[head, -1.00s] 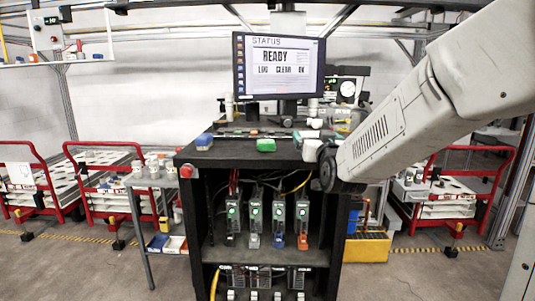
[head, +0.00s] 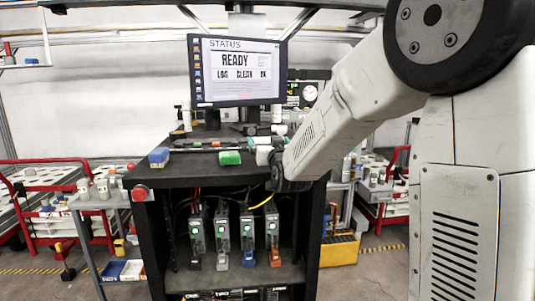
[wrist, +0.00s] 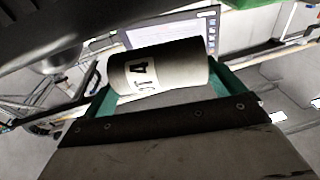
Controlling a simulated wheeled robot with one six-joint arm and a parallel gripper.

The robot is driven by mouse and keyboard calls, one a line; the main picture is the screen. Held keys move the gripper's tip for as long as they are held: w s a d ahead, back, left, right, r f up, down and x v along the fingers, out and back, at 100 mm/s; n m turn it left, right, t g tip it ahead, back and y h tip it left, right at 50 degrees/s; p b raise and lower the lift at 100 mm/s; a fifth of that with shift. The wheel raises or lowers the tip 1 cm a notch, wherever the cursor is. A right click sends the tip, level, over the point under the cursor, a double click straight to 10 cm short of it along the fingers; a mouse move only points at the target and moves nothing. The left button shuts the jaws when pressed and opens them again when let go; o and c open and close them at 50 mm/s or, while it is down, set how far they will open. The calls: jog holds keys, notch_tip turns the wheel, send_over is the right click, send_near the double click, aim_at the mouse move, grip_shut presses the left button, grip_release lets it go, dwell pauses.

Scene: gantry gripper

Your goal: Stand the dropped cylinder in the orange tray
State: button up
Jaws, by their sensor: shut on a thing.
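My gripper (wrist: 162,78) is shut on a pale cylinder (wrist: 180,66) in the wrist view. Its green fingers press on the two ends, and the cylinder lies on its side across the jaws. Black lettering with a "4" shows near its left end. In the head view my gripper (head: 268,152) is above the right part of the black bench top, partly hidden by my arm. I cannot make out an orange tray in either view.
The black bench (head: 190,172) carries a blue block (head: 159,157), a green block (head: 230,158) and a monitor (head: 237,72). A grey side table (head: 92,203) with pale cylinders stands left. A yellow box (head: 340,250) is on the floor at right. Red carts stand on both sides.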

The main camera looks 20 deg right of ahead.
jog(key=shift+w+f, duration=0.15)
jog(key=shift+f, duration=0.75)
jog(key=shift+w+f, duration=0.15)
jog(key=shift+f, duration=0.7)
jog(key=shift+f, duration=0.1)
jog(key=o, duration=0.9)
jog(key=shift+f, duration=0.1)
jog(key=shift+o, duration=0.2)
